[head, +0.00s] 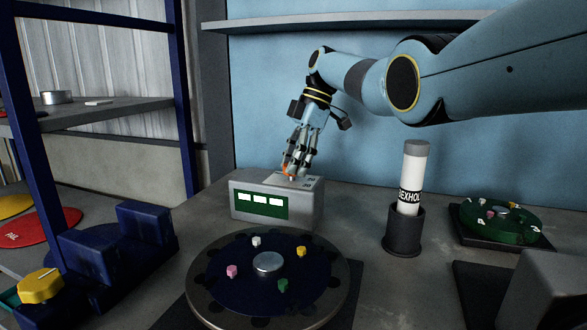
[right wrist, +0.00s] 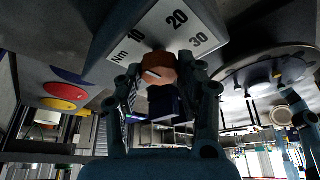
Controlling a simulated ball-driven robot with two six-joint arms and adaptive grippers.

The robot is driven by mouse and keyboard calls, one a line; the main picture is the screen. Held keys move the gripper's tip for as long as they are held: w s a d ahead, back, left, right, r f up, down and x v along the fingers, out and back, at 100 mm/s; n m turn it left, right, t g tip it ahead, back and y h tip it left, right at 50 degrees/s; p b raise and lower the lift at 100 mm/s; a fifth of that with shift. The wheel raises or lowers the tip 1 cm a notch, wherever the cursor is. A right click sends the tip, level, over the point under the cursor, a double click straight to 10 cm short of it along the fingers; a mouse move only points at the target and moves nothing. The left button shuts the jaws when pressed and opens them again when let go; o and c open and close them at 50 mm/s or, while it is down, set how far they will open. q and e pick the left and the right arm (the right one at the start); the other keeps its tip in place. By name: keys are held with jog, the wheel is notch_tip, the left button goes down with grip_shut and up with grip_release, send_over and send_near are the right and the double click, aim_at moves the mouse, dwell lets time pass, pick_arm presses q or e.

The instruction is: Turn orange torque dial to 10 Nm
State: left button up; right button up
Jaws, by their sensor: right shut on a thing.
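The orange torque dial (head: 286,171) sits on top of a grey box (head: 306,204) with a green front panel and white windows. My right gripper (head: 293,167) reaches down onto it from above. In the right wrist view my right gripper (right wrist: 160,77) is shut on the dial (right wrist: 158,66), one finger on each side. A white mark shows on the dial's face; I cannot tell which number it points to. The scale plate (right wrist: 165,32) reads 10, 20, 30 and Nm. My left gripper is not in view.
A round dark turntable (head: 220,290) with several coloured pegs stands in front of the box. To the right are a labelled white cylinder (head: 412,175) in a dark holder (head: 403,238) and a green disc (head: 487,229). A blue fixture with a yellow knob (head: 40,286) stands at left.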

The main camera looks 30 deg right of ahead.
dwell(0.4)
jog(key=o, duration=1.1)
jog(key=shift+o, duration=0.2)
jog(key=v, duration=0.7)
jog(key=shift+r, duration=0.3)
